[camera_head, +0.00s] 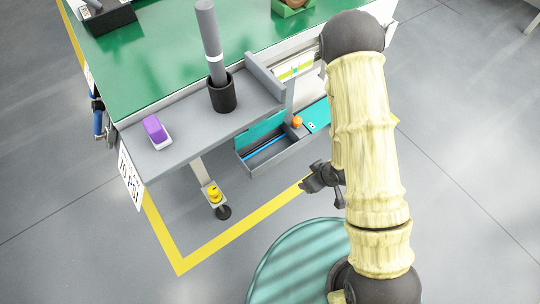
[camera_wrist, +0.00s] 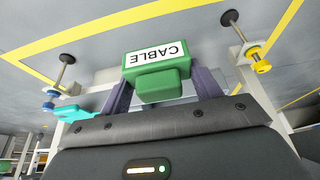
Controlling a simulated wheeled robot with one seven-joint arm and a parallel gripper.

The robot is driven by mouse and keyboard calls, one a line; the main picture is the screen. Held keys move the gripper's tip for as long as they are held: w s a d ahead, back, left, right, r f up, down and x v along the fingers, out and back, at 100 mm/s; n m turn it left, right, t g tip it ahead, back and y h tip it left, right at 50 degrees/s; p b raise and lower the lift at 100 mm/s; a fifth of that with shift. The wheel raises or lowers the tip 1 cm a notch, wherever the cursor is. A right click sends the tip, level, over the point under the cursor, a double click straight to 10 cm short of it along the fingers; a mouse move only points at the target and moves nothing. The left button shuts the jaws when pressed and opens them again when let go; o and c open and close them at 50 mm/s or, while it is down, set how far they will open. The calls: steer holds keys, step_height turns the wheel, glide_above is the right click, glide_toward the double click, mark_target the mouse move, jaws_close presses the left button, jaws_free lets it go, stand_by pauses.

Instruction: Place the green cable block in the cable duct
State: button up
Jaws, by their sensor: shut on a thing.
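The green block (camera_wrist: 158,68) with a white label reading CABLE is in the wrist view. It sits between the two fingers of my gripper (camera_wrist: 165,86), which is shut on it. In the head view my gripper (camera_head: 318,178) is a small dark shape left of my arm, and I cannot make out the block there. A grey open trough (camera_head: 276,157), which looks like the cable duct, is low under the table shelf with a blue rod-like strip inside. My gripper is to the right of and slightly below it in the picture, apart from it.
The green-topped table (camera_head: 165,60) has a grey shelf (camera_head: 185,138) holding a purple-and-white block (camera_head: 156,131) and a dark cup (camera_head: 222,95) with a grey rod. A table leg with a yellow-and-black caster (camera_head: 216,198) stands left of the trough. The floor in front is clear.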

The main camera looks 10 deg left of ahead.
steer(key=shift+w+a+f+b, duration=0.2)
steer(key=shift+w+a+b, duration=0.2)
steer(key=shift+b, duration=0.35)
steer(key=w+a+b, duration=0.2)
steer(key=w+a, duration=0.2)
steer(key=w+a+f+b, duration=0.1)
steer(key=w+a+b, duration=0.1)
steer(key=w+a, duration=0.2)
steer(key=w+a+f+b, duration=0.1)
steer(key=w+a+b, duration=0.2)
steer(key=a, duration=0.3)
steer(key=shift+w+a+f, duration=0.1)
steer(key=shift+w+f, duration=0.1)
steer(key=shift+w, duration=0.3)
steer(key=shift+f, duration=0.15)
step_height(320, 180, down, 3)
steer(key=b, duration=0.2)
steer(key=shift+f+b, duration=0.15)
steer(key=shift+b, duration=0.2)
steer(key=shift+w+a+f+b, duration=0.1)
steer(key=shift+w+f+b, duration=0.05)
steer(key=shift+f+b, duration=0.3)
steer(key=shift+r, duration=0.1)
